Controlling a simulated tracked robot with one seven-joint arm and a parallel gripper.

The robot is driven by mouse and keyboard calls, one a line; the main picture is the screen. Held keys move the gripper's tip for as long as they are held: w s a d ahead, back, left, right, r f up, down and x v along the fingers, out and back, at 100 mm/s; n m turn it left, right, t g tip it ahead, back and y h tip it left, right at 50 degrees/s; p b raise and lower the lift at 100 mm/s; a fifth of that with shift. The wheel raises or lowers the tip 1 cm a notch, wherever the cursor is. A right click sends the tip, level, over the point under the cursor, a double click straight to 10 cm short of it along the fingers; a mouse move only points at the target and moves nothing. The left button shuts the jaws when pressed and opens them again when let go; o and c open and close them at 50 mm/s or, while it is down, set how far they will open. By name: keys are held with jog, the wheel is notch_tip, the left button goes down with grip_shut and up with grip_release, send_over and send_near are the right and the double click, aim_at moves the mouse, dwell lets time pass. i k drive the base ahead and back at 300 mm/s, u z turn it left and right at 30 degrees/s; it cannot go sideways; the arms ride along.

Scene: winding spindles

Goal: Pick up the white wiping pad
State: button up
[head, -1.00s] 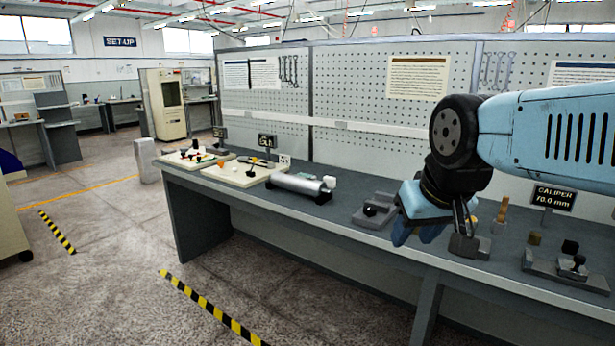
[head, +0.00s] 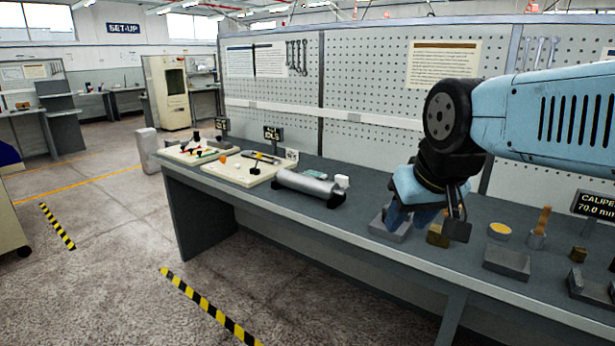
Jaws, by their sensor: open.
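A small white block, which looks like the wiping pad (head: 342,181), sits on the grey bench (head: 262,196) just behind the right end of a metal cylinder. Its lower part is partly hidden by the cylinder's support. My gripper (head: 428,222) is open, with its fingers pointing down, over the bench to the right of the pad and nearer the front edge. It is clearly apart from the pad. Nothing is visibly held, though a brass-coloured block (head: 437,236) shows behind the fingers.
The metal cylinder (head: 306,185) lies on dark supports. Two pale trays (head: 240,179) with small parts stand at the bench's left end. Grey blocks (head: 507,262) and a caliper sign (head: 596,205) stand to the right. A pegboard (head: 370,85) rises behind.

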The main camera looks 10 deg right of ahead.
aim_at(343, 181)
jog(key=u, duration=0.1)
jog(key=i, duration=1.6)
jog(key=z, duration=0.1)
